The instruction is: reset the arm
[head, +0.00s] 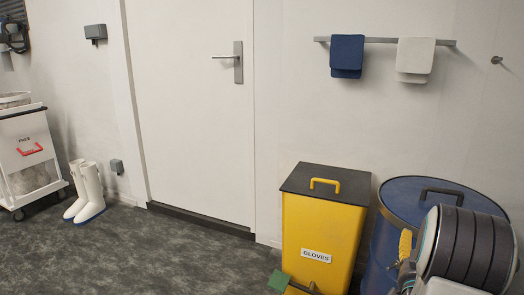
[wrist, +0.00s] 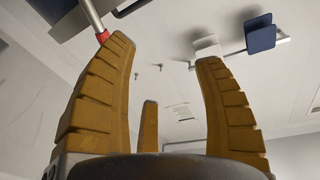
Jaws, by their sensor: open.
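My arm's rounded grey links show at the lower right of the head view, in front of a blue drum. One yellow finger of my gripper (head: 405,244) shows beside them; the rest is hidden or out of frame. In the wrist view my gripper (wrist: 165,50) has its orange-yellow ribbed fingers spread wide, with a third finger low between them. Nothing is held; the pale wall shows through the gap. A metal rod with a red end (wrist: 103,37) shows at the left fingertip; I cannot tell if they touch.
A yellow GLOVES bin (head: 322,225) stands beside the blue drum (head: 400,205). A towel rail (head: 385,41) holds a blue towel (head: 347,55) and a white towel (head: 415,57). White boots (head: 90,190) and a trolley (head: 28,150) stand left. Floor before the door (head: 190,95) is clear.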

